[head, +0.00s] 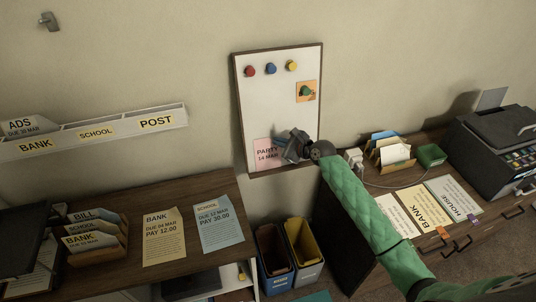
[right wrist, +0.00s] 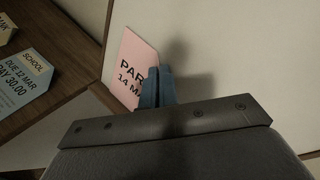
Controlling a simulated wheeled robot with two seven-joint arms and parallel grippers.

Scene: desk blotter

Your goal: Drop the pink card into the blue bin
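The pink card (head: 265,152), marked PARTY 14 MAR, is at the lower left corner of the whiteboard (head: 270,105). In the right wrist view the pink card (right wrist: 130,72) stands in front of the board just left of my fingers. My right gripper (head: 293,150) is at the card's right edge. Its fingers (right wrist: 157,88) look close together and hide part of that edge; whether they grip it is unclear. The blue bin (head: 276,284) stands open on the floor below, left of a second bin (head: 308,274) with a yellow inside. My left gripper is not in view.
A desk (head: 205,255) on the left holds a letter sorter (head: 97,240) and papers. A desk on the right holds papers, a card holder (head: 393,155) and a printer (head: 495,150). Colored magnets and an orange note (head: 307,91) are on the board. A wall rack (head: 95,133) hangs left.

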